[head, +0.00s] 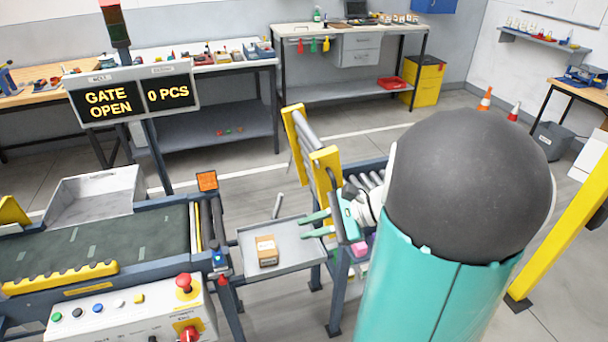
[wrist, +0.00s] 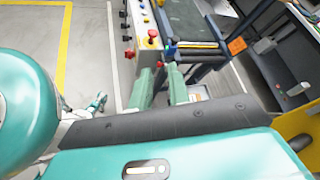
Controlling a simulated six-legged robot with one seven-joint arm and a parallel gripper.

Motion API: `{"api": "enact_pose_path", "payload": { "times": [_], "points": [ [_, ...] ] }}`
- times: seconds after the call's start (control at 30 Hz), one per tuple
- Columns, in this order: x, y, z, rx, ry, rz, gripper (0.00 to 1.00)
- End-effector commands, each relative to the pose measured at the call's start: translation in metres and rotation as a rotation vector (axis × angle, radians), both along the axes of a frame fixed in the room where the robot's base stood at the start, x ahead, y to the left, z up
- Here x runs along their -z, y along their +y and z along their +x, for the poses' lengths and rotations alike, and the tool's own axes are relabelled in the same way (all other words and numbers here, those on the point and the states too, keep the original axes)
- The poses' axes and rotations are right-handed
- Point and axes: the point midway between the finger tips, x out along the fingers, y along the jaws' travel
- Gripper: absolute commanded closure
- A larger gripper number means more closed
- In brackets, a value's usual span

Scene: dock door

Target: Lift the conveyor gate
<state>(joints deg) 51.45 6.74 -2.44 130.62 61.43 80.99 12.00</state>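The conveyor gate (head: 322,170) has yellow side plates with grey rollers between them. It stands steeply tilted up at the near end of the right-hand roller section. My gripper (head: 316,224) is in front of the gate, low on its near side, with its two pale green fingers pointing left and apart. Nothing shows between them. In the wrist view the two fingers (wrist: 161,88) are also spread with a gap between. The sign (head: 138,100) reads "GATE OPEN" and "0 PCS". My arm hides part of the gate's lower end and the rollers behind it.
A grey tray (head: 299,249) with a small cardboard box (head: 266,250) lies below the gap. The dark belt conveyor (head: 100,240) is at left, with a control box (head: 130,315) in front. A yellow post (head: 565,215) stands at right.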

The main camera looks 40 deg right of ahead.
Motion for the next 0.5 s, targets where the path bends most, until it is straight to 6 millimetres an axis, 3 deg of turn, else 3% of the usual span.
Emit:
{"api": "enact_pose_path", "payload": {
  "times": [0.03, 0.1, 0.3, 0.4, 0.5],
  "points": [
    [0.006, -0.028, -0.001, 0.100, -0.005, 0.089, 0.82],
    [0.012, -0.064, -0.004, 0.237, -0.032, 0.209, 0.82],
    [0.028, -0.157, -0.029, 0.550, -0.136, 0.464, 0.82],
    [0.033, -0.180, -0.040, 0.627, -0.173, 0.522, 0.82],
    [0.034, -0.187, -0.041, 0.653, -0.186, 0.541, 0.82]
  ]
}}
